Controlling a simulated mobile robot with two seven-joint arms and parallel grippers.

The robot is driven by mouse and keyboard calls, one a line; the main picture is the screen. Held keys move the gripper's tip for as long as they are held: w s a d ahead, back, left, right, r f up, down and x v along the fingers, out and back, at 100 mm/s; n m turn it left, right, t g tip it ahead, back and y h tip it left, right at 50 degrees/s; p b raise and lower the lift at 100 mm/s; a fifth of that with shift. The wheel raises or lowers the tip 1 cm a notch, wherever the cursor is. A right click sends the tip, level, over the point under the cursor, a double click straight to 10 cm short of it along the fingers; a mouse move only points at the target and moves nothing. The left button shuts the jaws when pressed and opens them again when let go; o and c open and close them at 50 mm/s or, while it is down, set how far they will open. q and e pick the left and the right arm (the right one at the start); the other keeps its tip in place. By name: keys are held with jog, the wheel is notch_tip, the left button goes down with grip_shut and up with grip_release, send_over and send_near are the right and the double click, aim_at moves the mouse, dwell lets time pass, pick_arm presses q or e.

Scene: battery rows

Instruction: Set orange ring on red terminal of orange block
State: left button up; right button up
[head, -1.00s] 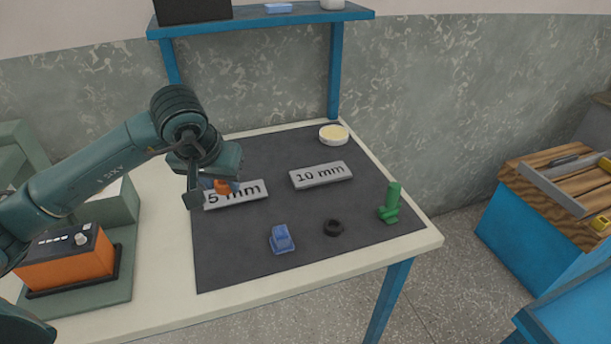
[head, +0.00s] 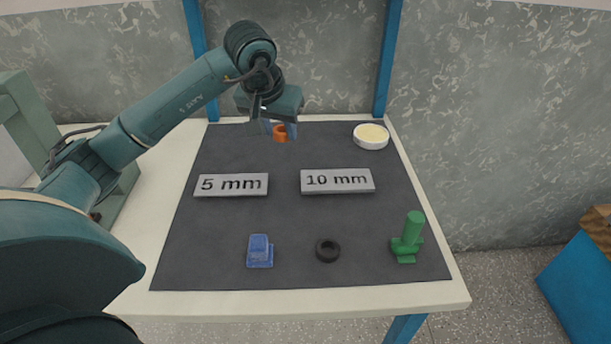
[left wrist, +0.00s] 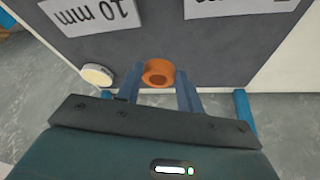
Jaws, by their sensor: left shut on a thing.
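My left gripper (head: 279,129) is shut on the orange ring (head: 280,134) over the far part of the dark mat. In the left wrist view the orange ring (left wrist: 158,73) sits between the two blue-grey fingers of my left gripper (left wrist: 160,84), with its hole facing the camera. The orange block and its red terminal do not show in the current head view; my left arm covers much of the left side. My right gripper is not in view.
On the dark mat (head: 240,225) lie the 5 mm sign (head: 232,193), the 10 mm sign (head: 337,189), a blue piece (head: 259,252), a black ring (head: 327,250), a green piece (head: 408,240) and a white round dish (head: 370,144). A green-grey frame (head: 28,125) stands at left.

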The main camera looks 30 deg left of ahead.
aim_at(284, 174)
pick_arm(q)
notch_tip(284, 174, down, 10)
jog(key=shift+r+b, duration=0.15)
jog(key=shift+b, duration=0.35)
jog(key=o, duration=0.7)
jog(key=shift+c, duration=0.2)
